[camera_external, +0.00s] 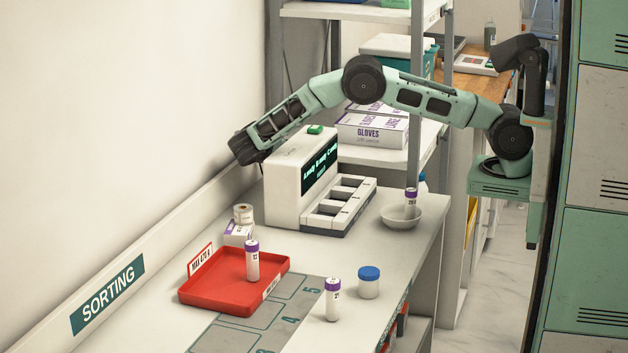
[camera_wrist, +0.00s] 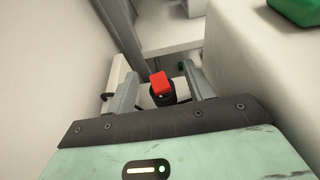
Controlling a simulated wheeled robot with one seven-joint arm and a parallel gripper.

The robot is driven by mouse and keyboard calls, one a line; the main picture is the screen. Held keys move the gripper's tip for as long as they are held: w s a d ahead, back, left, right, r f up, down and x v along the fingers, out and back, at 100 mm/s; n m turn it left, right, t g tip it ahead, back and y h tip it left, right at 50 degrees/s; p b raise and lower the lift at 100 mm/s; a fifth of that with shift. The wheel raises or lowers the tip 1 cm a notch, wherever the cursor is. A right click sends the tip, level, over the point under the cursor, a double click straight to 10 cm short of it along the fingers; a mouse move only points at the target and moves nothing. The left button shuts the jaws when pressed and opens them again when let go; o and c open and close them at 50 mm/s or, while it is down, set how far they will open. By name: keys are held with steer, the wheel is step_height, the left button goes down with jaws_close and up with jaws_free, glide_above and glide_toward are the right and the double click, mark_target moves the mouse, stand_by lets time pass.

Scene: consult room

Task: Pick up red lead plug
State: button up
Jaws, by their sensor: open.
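The red lead plug (camera_wrist: 161,84) shows in the wrist view, a small red block on top of a dark round part. It appears between the two fingers of my gripper (camera_wrist: 162,90), with gaps on both sides. How far below the fingertips it lies is hard to tell. My gripper is open and empty. In the external view my gripper (camera_external: 247,146) reaches down behind the white analyser (camera_external: 287,178), close to the wall. The plug is hidden there.
The analyser's side (camera_wrist: 260,70) fills the right of the wrist view, and the wall is close on the left. A red tray (camera_external: 215,297) with a purple-capped tube (camera_external: 252,262), a blue-lidded jar (camera_external: 369,284) and a bowl (camera_external: 400,218) stand on the counter.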

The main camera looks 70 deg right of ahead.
jaws_close()
steer(key=shift+r, duration=0.1)
